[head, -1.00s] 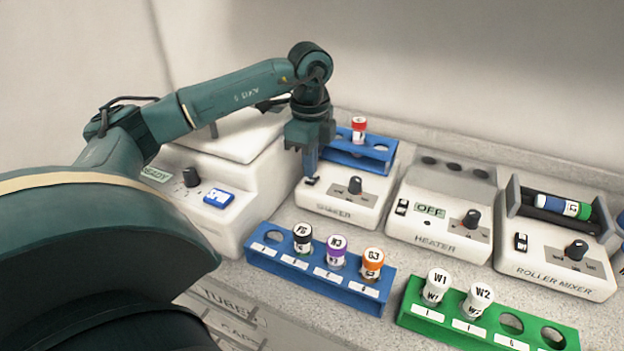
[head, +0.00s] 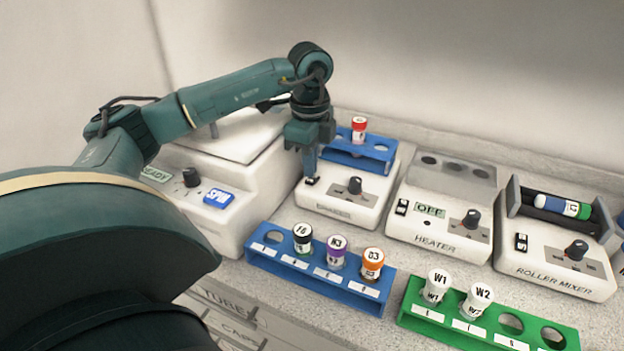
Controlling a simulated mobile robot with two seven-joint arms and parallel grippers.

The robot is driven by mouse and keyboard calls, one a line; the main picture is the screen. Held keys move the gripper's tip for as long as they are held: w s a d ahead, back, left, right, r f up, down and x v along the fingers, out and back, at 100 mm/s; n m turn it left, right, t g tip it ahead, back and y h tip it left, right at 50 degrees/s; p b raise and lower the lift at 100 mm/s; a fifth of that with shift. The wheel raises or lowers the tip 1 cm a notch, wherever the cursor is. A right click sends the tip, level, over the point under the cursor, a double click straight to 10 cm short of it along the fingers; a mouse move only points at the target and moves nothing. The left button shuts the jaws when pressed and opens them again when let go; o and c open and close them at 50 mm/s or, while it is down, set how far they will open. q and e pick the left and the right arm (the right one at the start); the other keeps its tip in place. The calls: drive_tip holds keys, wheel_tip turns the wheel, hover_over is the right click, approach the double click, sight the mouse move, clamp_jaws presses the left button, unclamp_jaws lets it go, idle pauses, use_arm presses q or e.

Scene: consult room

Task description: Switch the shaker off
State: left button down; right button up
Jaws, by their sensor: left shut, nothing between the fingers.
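The shaker (head: 338,206) is a white box on the bench with a dark knob (head: 354,186) on its front. A blue rack (head: 372,161) on top of it holds one red-capped tube (head: 358,129). A small dark rocker switch (head: 311,181) is at the left of the shaker's front panel, partly covered. My left gripper (head: 310,174) points down with its fingers shut and empty, its tips at or just above this switch. I cannot tell whether they touch it. My right gripper is not in view.
A white device with a READY display (head: 157,174) stands left of the shaker. The heater (head: 437,235), reading OFF, and the roller mixer (head: 556,263) stand to the right. A blue rack (head: 320,277) with several tubes and a green rack (head: 489,331) with white-capped tubes are in front.

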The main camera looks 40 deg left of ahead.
sight(310, 181)
use_arm(q)
drive_tip(key=shift+f+b, duration=0.7)
drive_tip(key=shift+f, duration=0.4)
idle(0.6)
drive_tip(key=shift+r+p, duration=0.8)
wheel_tip(310, 181, up, 6)
drive_tip(key=p, duration=0.4)
drive_tip(key=shift+f, duration=0.25)
